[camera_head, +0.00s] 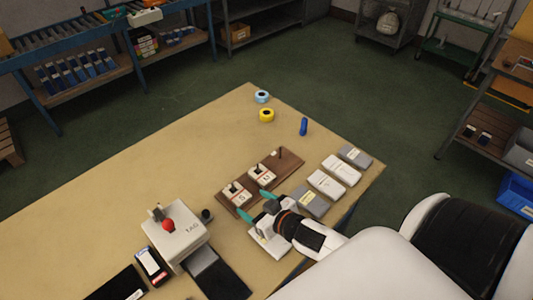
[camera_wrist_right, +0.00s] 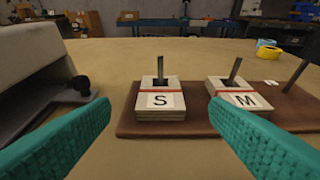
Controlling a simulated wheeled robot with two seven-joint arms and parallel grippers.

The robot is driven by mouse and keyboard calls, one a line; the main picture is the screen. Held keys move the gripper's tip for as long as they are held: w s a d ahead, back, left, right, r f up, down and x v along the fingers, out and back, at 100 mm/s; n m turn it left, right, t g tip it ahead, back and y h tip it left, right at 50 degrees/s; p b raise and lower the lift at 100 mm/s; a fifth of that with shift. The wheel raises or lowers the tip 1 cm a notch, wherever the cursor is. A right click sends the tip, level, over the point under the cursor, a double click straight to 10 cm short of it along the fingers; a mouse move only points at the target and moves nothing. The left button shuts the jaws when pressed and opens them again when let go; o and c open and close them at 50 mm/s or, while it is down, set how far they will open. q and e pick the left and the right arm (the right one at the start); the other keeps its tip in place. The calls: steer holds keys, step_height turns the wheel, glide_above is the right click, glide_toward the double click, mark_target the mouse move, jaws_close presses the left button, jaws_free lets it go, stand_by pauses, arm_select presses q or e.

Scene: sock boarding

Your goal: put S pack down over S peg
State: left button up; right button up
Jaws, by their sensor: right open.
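The S pack (camera_wrist_right: 160,101), a pale stack with a red band and an S label, sits on the brown board (camera_wrist_right: 200,125). The S peg (camera_wrist_right: 160,68) sticks up through it. In the head view the S pack (camera_head: 237,196) is at the board's near-left end. The M pack (camera_wrist_right: 240,107) sits beside it around its own peg (camera_wrist_right: 235,68). My right gripper (camera_head: 257,206) is open, with its teal fingers pointing at the S pack. The fingers are spread to either side of it and look clear of it. My left gripper is not in view.
A third peg (camera_head: 281,152) stands bare on the board. Grey and white packs (camera_head: 326,184) lie in a row along the right table edge. A tag machine (camera_head: 180,235) with a red knob stands at left. Tape rolls (camera_head: 266,115) are at the back. The table's left side is clear.

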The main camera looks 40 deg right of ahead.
steer(key=v, duration=0.5)
steer(key=shift+s+r, duration=0.1)
stand_by(0.4)
